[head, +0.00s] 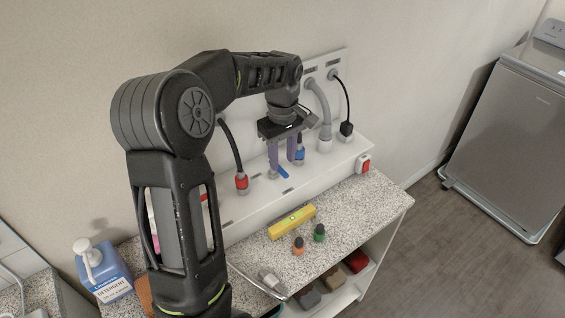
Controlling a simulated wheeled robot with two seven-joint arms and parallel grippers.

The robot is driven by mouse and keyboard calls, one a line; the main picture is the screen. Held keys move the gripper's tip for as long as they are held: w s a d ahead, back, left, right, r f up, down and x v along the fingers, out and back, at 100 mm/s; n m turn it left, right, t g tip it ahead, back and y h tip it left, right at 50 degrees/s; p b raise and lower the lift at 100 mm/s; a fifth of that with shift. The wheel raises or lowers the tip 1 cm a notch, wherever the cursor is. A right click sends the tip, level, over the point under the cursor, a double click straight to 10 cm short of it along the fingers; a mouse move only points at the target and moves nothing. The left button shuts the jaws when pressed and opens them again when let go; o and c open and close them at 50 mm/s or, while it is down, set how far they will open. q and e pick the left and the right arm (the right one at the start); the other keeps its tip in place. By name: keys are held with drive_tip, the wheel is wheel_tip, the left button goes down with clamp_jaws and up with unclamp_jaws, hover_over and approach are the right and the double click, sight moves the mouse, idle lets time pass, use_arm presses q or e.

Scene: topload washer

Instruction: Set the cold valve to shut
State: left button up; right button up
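The cold valve shows as a small blue lever (283,172) on the white panel, pointing toward the lower right. A blue hose collar (300,154) is just behind it. My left gripper (282,165) reaches down over the valve from above, its two purple fingers apart with a gap between them. The fingertips are close around the lever's inner end; whether they touch it I cannot tell. The valve's body is partly hidden by the fingers. My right gripper is out of view.
A hose with a red collar (241,182) stands left of the gripper. Grey (323,110) and black (345,105) hoses are to the right. A yellow level (292,222) and small orange (299,247) and green (319,233) items lie on the speckled counter (365,205). A detergent bottle (103,270) is at left.

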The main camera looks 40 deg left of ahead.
sight(283, 171)
use_arm(q)
drive_tip(key=shift+f, duration=1.6)
drive_tip(key=shift+c, duration=0.4)
clamp_jaws()
